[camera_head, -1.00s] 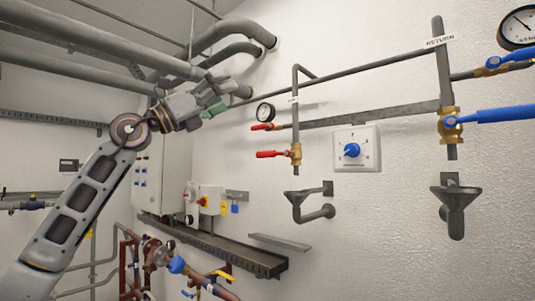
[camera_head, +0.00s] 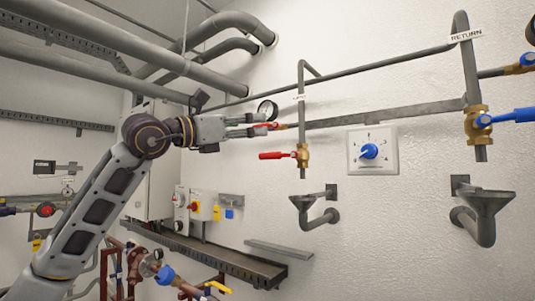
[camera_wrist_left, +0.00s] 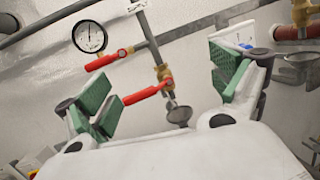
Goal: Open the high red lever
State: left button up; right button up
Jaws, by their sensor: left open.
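The high red lever (camera_head: 266,125) sits at the gauge, on a small valve left of the vertical pipe. A second red lever (camera_head: 276,155) points left from a brass valve (camera_head: 302,156) below it. My left gripper (camera_head: 258,125) is open and empty, its fingertips overlapping the high lever in the head view. In the left wrist view, the high lever (camera_wrist_left: 106,60) is beyond the left green-padded finger, above and left of the gap. The lower lever (camera_wrist_left: 147,93) shows between the fingers of the gripper (camera_wrist_left: 165,88). Contact cannot be told. My right gripper is out of view.
A round gauge (camera_head: 267,109) is just above the high lever; it also shows in the left wrist view (camera_wrist_left: 89,37). A blue-knobbed white box (camera_head: 372,150) and grey funnel drains (camera_head: 484,203) are to the right. A grey trunking ledge (camera_head: 215,254) runs below.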

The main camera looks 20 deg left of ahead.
aim_at(277, 155)
pick_arm(q)
jog(key=w+a+f+n+y, duration=0.2)
jog(key=a+f+n+y, duration=0.1)
jog(key=a+f+y, duration=0.1)
jog(key=shift+w+a+f+n+y, duration=0.15)
jog(key=shift+w+f+n+y, duration=0.2)
jog(key=shift+y, duration=0.25)
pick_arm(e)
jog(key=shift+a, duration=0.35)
pick_arm(q)
jog(key=shift+r, duration=0.1)
jog(key=shift+w, duration=0.15)
jog(key=p+x, duration=0.5)
jog(key=x, duration=0.8)
jog(key=shift+w+d, duration=0.2)
jog(key=shift+w, duration=0.1)
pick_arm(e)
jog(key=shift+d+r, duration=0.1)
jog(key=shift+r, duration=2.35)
